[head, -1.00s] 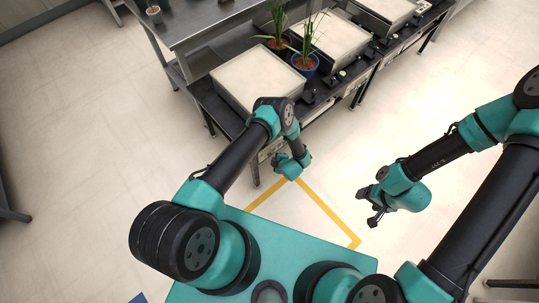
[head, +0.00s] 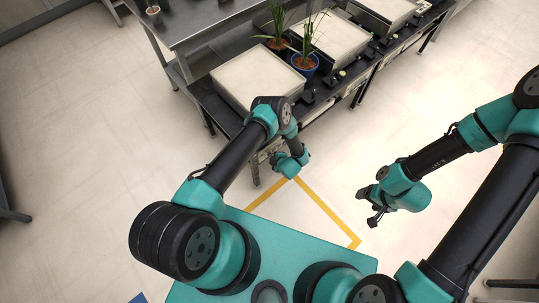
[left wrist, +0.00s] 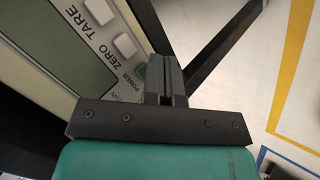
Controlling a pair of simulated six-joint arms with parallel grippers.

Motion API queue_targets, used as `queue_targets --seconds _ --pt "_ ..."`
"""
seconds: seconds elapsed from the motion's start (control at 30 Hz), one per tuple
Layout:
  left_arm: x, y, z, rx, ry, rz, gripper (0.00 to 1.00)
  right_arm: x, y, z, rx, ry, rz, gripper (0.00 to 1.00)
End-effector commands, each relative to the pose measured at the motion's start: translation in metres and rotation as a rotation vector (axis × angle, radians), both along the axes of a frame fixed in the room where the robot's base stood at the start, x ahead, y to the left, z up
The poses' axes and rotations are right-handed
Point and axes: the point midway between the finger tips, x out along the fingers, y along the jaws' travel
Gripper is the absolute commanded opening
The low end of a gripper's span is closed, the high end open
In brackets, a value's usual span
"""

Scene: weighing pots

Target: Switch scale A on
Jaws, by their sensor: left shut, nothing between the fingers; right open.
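The nearest scale shows its broad pale pan (head: 245,80) at the bench's near end in the head view; I cannot read which letter it bears. Its control panel (left wrist: 75,50) fills the upper left of the left wrist view, with a grey display and buttons marked TARE (left wrist: 82,25) and ZERO (left wrist: 124,45). The word POWER shows beside my left gripper (left wrist: 165,65), which is shut and empty. Its fingertips are close to the POWER marking and partly hide that area; I cannot tell whether they touch. My right gripper (head: 370,208) is open and empty over the floor.
Two more pale scale pans (head: 330,38) stand farther along the dark bench. Two potted plants stand between the pans, one in a blue pot (head: 305,63). A steel table (head: 200,20) is behind. Yellow tape (head: 330,213) marks the clear floor.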

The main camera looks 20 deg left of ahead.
Motion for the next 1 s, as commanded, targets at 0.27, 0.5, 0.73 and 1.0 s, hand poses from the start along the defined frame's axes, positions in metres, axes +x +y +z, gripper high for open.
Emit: queue_targets --seconds 0.27,0.5,0.73,1.0 --pt "0.0015 0.0023 0.0001 0.0 0.0 0.0 0.0 0.0 0.0 0.0 0.0 0.0 0.0 0.7" --pt "0.0027 0.0043 0.0001 0.0 0.0 0.0 0.0 0.0 0.0 0.0 0.0 0.0 0.0 0.7" --pt "0.0033 0.0053 0.0001 0.0 0.0 0.0 0.0 0.0 0.0 0.0 0.0 0.0 0.0 0.7" --pt "-0.0006 -0.001 0.0 0.0 0.0 0.0 0.0 0.0 0.0 0.0 0.0 0.0 0.0 0.7"
